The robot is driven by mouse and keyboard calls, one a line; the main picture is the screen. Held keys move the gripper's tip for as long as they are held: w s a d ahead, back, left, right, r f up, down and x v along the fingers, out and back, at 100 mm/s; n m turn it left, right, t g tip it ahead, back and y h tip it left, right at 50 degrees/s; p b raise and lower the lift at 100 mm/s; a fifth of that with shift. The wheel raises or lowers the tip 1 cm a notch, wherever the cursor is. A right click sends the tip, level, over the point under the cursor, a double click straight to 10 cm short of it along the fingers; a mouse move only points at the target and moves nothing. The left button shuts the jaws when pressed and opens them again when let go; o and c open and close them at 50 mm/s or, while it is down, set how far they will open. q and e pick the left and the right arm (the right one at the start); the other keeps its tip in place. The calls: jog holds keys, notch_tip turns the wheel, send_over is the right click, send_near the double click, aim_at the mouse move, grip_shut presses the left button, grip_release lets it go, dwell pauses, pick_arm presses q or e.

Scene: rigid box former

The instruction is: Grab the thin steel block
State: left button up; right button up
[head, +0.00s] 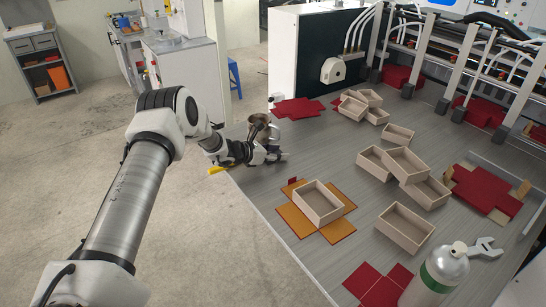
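My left arm comes in from the left, and my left gripper (276,155) is low over the near left edge of the grey machine table (265,185). Its fingers are small and dark here, so I cannot tell whether they are open or shut. A brownish round metal item (260,121) shows just behind the gripper; I cannot tell whether they touch. A small pale upright item (274,102) stands beyond it. I cannot make out a thin steel block for certain; the gripper may hide part of that area.
Several open wooden-coloured boxes (404,229) lie on the table, one (319,203) on an orange flat sheet (296,220). Red flat sheets (484,190) lie around. Machine arms (424,55) line the back.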

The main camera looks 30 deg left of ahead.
pick_arm(q)
jog(key=shift+w+d, duration=0.1)
jog(key=shift+w, duration=0.05)
grip_shut()
